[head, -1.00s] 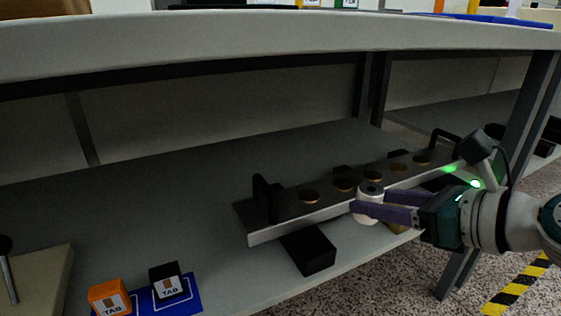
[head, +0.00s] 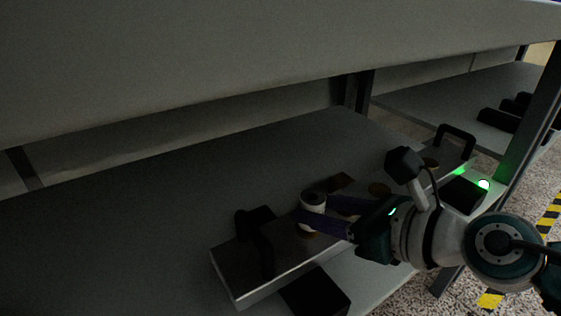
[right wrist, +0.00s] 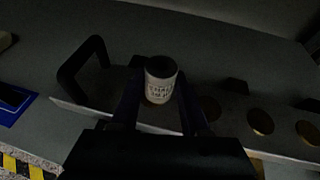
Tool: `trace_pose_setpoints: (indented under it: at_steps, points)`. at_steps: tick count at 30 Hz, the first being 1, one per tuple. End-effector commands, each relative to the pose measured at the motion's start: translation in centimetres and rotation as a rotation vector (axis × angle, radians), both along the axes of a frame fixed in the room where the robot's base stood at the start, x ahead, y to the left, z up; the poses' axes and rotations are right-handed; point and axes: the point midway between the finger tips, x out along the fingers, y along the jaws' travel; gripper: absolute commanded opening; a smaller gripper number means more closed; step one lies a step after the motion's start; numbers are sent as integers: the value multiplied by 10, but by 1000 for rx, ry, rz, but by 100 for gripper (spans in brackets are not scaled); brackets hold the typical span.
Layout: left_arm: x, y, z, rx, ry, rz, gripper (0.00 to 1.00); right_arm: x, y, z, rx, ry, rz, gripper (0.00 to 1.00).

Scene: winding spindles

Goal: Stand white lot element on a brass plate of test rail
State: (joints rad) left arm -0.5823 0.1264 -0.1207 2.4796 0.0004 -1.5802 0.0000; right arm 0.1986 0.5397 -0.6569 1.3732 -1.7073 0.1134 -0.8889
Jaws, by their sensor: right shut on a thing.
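The white lot element (head: 313,203) is a small white cylinder with a dark top. My right gripper (head: 312,217) is shut on it and holds it upright over the test rail. It also shows between the fingers in the right wrist view (right wrist: 160,81), with print on its side. The test rail (head: 232,272) is a long bar with a black handle at each end and a row of round brass plates, one (right wrist: 261,121) bare to the right. A brass plate (head: 307,234) shows just below the element; I cannot tell whether they touch. My left gripper is not in view.
The rail lies on a grey lower shelf (head: 150,215) under a tabletop (head: 250,45) that hangs close above. A black block (head: 315,293) is at the rail's front. A table leg (head: 525,120) stands at right. A blue mat (right wrist: 14,106) shows in the wrist view.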

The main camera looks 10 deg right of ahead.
Motion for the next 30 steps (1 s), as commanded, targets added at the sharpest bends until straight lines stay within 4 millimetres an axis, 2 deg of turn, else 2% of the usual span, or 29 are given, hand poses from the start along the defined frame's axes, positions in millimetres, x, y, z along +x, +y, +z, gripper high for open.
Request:
trace_pose_setpoints:
  at_steps: [6, 7, 14, 24, 30]
  points:
    - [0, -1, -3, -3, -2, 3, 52, 0, 0, -4, 0, 1, 1, 0]
    - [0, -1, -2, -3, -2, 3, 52, 0, 0, -3, 0, 1, 1, 48]
    - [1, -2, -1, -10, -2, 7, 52, 0, 0, -2, 0, 1, 1, 74]
    - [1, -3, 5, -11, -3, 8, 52, 0, 0, 4, 0, 1, 1, 75]
    - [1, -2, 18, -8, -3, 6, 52, -29, -18, 17, -3, 5, 2, 75]
